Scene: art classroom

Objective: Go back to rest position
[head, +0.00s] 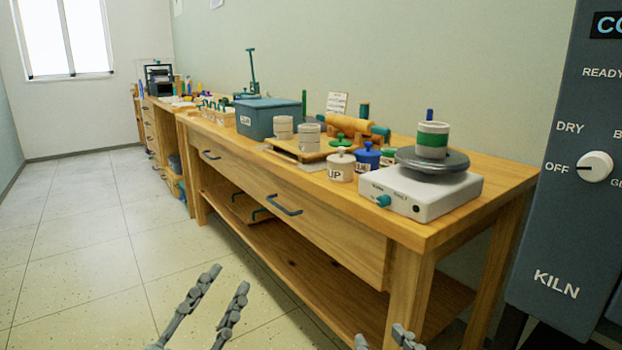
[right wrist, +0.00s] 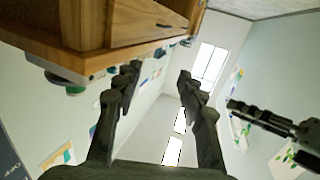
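My left gripper (head: 228,279) is in front of the workbench, over the tiled floor. Its two fingers stand apart with nothing between them, and it also shows from the side in the right wrist view (right wrist: 240,110). My right gripper (head: 380,335) shows only its fingertips at the bottom edge of the head view. In the right wrist view its fingers (right wrist: 158,76) are wide apart and empty. Neither gripper touches the bench or anything on it.
The wooden workbench (head: 340,225) runs along the wall, with a banding-wheel machine (head: 420,190), lidded pots (head: 341,165) and a blue-grey bin (head: 268,119) on top. A kiln panel (head: 570,220) stands at the right. Floor (head: 90,240) at the left is clear.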

